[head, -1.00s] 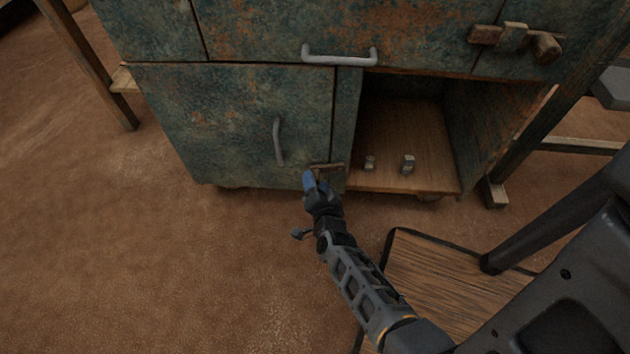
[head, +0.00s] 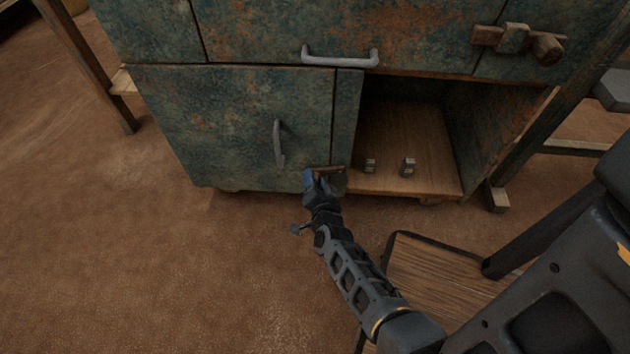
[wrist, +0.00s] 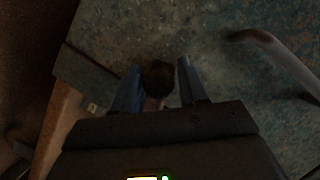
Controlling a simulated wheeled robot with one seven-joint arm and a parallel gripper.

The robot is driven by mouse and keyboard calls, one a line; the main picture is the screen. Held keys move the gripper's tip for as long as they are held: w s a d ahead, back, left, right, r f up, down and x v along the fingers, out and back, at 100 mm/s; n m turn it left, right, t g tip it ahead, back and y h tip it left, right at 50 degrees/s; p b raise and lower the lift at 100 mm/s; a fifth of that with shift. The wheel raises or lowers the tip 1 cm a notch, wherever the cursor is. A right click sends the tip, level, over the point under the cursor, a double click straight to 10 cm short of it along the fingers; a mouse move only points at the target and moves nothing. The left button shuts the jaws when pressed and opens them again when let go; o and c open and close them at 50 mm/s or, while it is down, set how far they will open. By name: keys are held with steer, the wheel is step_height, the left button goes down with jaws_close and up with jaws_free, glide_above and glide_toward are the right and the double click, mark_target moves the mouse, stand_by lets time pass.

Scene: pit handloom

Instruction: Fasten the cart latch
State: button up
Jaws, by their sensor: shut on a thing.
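The cart is a worn teal cabinet (head: 225,120) with a closed lower left door. A small brown latch (head: 331,168) sits low at that door's right edge, against the narrow upright. My gripper (head: 310,180) is at the latch's left end, its blue fingers pointing at the cabinet. In the wrist view, my gripper (wrist: 160,88) has a finger on each side of the latch's dark rounded knob (wrist: 159,76) and is shut on it. My gripper hides part of the latch, so I cannot tell how far its bar reaches across the upright.
A grey door handle (head: 278,143) stands out left of the latch; it also shows in the wrist view (wrist: 275,52). The open compartment (head: 405,125) at right holds two small blocks (head: 408,168). A larger wooden latch (head: 514,39) is at upper right. The floor at left is clear.

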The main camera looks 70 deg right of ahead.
jaws_close()
steer(key=shift+r, duration=0.1)
steer(key=shift+r+m+t+b, duration=0.4)
steer(key=shift+r+m, duration=0.1)
steer(key=shift+m, duration=0.2)
steer(key=shift+r+m, duration=0.5)
steer(key=shift+m, duration=0.1)
steer(key=o, duration=0.9)
jaws_free()
steer(key=shift+c, duration=0.2)
